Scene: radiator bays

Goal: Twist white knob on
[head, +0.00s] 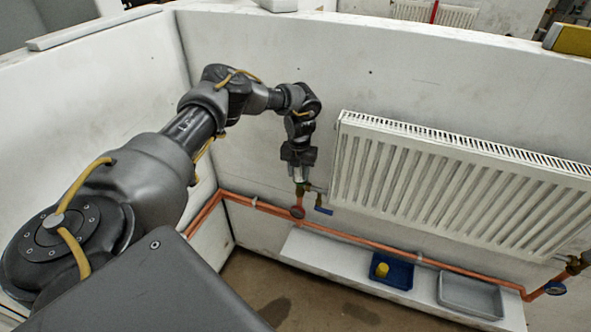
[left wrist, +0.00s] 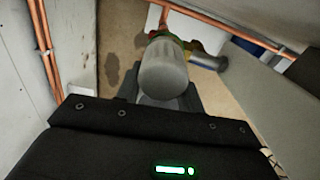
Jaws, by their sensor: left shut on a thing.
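The white knob (left wrist: 163,68) fills the middle of the left wrist view, its end facing the camera. It sits on a brass valve at the lower left end of the white radiator (head: 455,190). My left gripper (head: 299,178) reaches down from above and is shut on the knob, whose pale body shows a little below the jaws in the head view. The dark fingers lie on both sides of the knob in the left wrist view. The knob hides most of the valve there. My right gripper is not in view.
Copper pipes (head: 350,237) run along the wall under the radiator. A blue-handled valve (head: 323,209) is close beside the gripper. A blue tray (head: 405,282) with a yellow piece and a grey tray (head: 468,309) stand on a low white ledge (head: 330,257).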

